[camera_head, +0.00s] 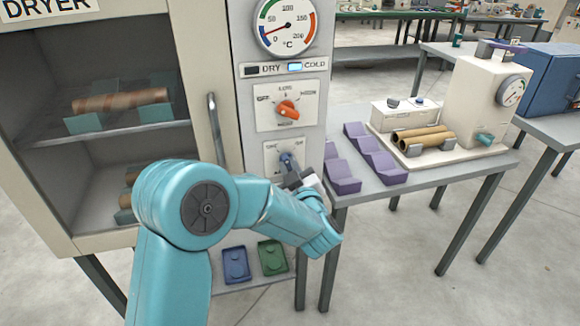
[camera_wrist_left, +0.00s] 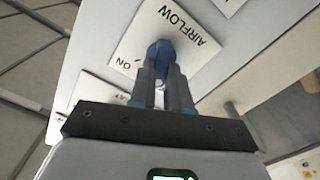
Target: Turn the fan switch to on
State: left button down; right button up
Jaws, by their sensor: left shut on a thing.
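The blue switch knob (camera_head: 286,157) is on the lower plate of the dryer's control panel, below the orange knob. In the left wrist view the blue knob (camera_wrist_left: 160,47) is between my fingertips, beside the words "AIRFLOW" and "ON". My left gripper (camera_head: 294,172) reaches the knob from the front right and is shut on it; its two dark fingers (camera_wrist_left: 162,68) show in the wrist view. The fingers hide part of the knob, so I cannot tell its exact angle. My right gripper is not in view.
The orange knob (camera_head: 288,110) and a dial gauge (camera_head: 286,26) are above. The lit "COLD" indicator (camera_head: 295,67) is between them. The dryer's door handle (camera_head: 214,128) is to the left.

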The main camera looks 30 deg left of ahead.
pick_arm(q)
jog(key=m+p, duration=0.1)
jog(key=m, duration=0.2)
jog(key=shift+w+d+r+m, duration=0.1)
jog(key=shift+m, duration=0.3)
jog(key=shift+w+d+f+m+p, duration=0.1)
jog(key=shift+m+p, duration=1.15)
jog(key=shift+m, duration=1.05)
jog(key=shift+w+d+f+m+p, duration=0.1)
jog(key=shift+m+p, duration=1.1)
jog(key=shift+m, duration=1.4)
jog(key=c, duration=1.1)
grip_release()
jog(key=b+v, duration=0.2)
jog(key=v, duration=1.4)
jog(key=shift+s+d, duration=0.1)
jog(key=shift+s, duration=0.1)
